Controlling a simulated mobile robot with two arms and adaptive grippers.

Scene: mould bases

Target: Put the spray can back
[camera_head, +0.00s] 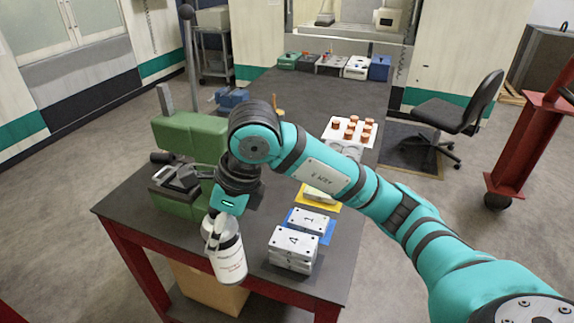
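The white spray can (229,262), with small red and dark print low on its side, is at the front of the near table, slightly tilted in the picture. My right gripper (214,234), on the teal arm from the right, is at the can's upper part, shut on it. The gripper hides part of the can's top. The can's lower end overlaps the table's front edge, and I cannot tell whether it touches the table. My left gripper is not in view.
Numbered metal mould blocks (292,246) lie on the dark table (262,290), right of the can. A green machine (190,138) stands at the left. Orange-brown cylinders on a white plate (340,135) are farther back. Coloured boxes (330,64) line the far end.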

